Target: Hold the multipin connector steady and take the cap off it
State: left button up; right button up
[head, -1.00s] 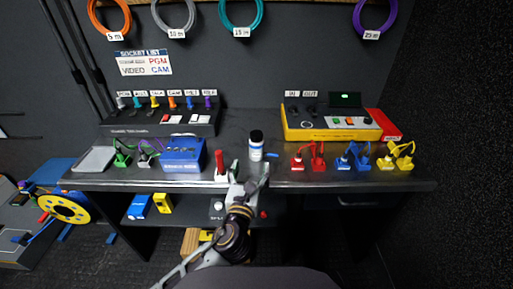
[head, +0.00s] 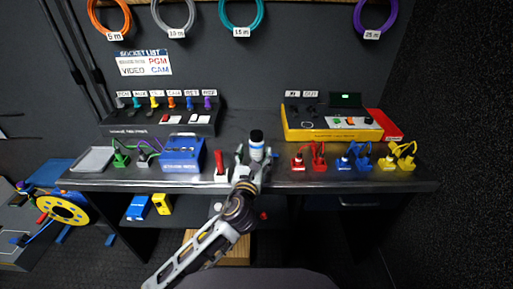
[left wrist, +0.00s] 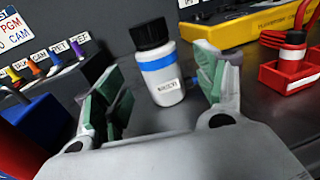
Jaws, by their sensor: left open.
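I cannot tell for certain which item is the multipin connector. Small coloured connectors with looped leads stand along the bench front: red (head: 299,163), blue (head: 343,163) and yellow (head: 386,162) to the right, green (head: 121,158) to the left. A red one also shows in the left wrist view (left wrist: 291,62). My left gripper (head: 254,158) is open at the bench front. A white bottle (head: 257,147) with a black cap and blue band stands upright between and beyond its fingers; it also shows in the left wrist view (left wrist: 163,73). My right gripper is not in view.
A red upright object (head: 220,164) and a blue box (head: 183,153) stand left of my gripper. A grey tray (head: 92,159) lies at the far left. A yellow case (head: 300,130) and a black socket panel (head: 150,130) stand behind.

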aim_at(255, 149)
pick_arm(q)
jog(key=shift+w, duration=0.1)
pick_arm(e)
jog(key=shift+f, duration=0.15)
pick_arm(q)
jog(key=shift+w+b, duration=0.3)
jog(key=shift+w, duration=0.3)
jog(key=w, duration=0.2)
jog(key=shift+w+d+b, duration=0.25)
jog(key=shift+w+b, duration=0.1)
jog(key=shift+b, duration=0.05)
jog(key=shift+w+d, duration=0.1)
jog(key=shift+w, duration=0.45)
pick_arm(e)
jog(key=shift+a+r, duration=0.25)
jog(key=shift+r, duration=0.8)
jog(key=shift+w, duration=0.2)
pick_arm(q)
jog(key=c, duration=1.3)
jog(key=shift+r, duration=0.15)
jog(key=shift+c, duration=0.2)
